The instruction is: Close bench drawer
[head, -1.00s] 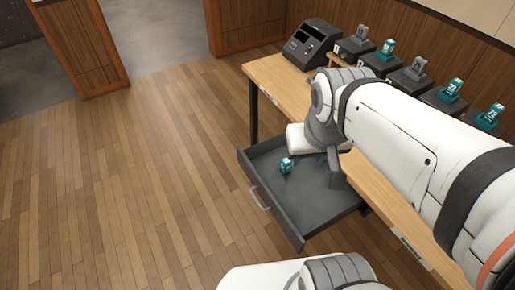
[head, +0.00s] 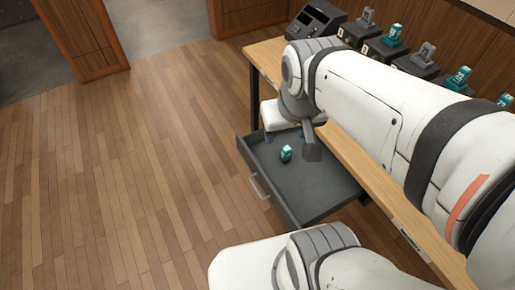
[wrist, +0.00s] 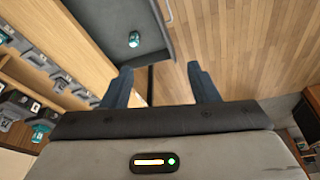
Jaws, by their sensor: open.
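The bench drawer (head: 325,185) is pulled out from under the wooden bench, with its grey interior showing. Its handle (head: 259,187) is on the front panel, facing the open floor. A small teal item (head: 286,153) stands inside the drawer. In the wrist view the drawer (wrist: 160,58) is at the top with the teal item (wrist: 134,39) in it, and the handle (wrist: 168,10) is at the top edge. My gripper (wrist: 160,82) is open and empty, its two dark fingers apart. In the head view my arm partly hides it, above the far left end of the drawer.
The bench top (head: 262,52) carries a dark console (head: 317,20) and a row of docks with teal and grey units (head: 393,35). Open wooden floor (head: 150,170) lies left of the drawer. My arm covers much of the bench.

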